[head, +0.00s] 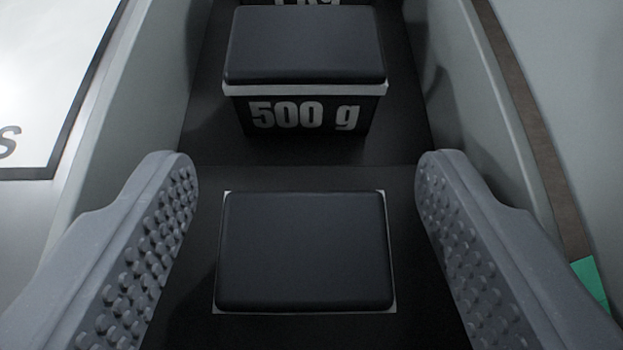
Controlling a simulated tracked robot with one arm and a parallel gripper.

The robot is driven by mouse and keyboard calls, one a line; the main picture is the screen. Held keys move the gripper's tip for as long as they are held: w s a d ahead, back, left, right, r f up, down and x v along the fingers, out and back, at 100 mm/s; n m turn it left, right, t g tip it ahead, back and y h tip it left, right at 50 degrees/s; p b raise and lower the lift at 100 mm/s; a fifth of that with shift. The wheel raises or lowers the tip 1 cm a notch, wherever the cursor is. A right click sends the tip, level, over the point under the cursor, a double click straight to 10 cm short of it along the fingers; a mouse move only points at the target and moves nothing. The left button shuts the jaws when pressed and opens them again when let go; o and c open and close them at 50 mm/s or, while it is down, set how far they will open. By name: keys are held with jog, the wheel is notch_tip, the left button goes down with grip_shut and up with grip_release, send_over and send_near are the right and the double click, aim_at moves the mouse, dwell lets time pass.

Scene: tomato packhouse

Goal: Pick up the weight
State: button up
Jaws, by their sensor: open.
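A black block-shaped weight (304,252) with a smooth, rounded top and a thin pale edge sits low in the middle of the head view. Its front face and any label are hidden from this angle. My gripper (306,200) is open, with one studded grey finger on each side of this weight and a clear gap to both. Behind it stands a second black weight (305,45) marked "500 g", beyond the fingertips. Part of a third weight (305,4) with a cut-off label shows at the top edge.
The weights stand in a row on a dark floor (205,135) between grey side walls (160,90) (475,90). A white sign with a dark border (50,80) is at the left. A brown strip (530,120) and a green patch (590,280) lie at the right.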

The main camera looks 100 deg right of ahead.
jog(key=c, duration=1.2)
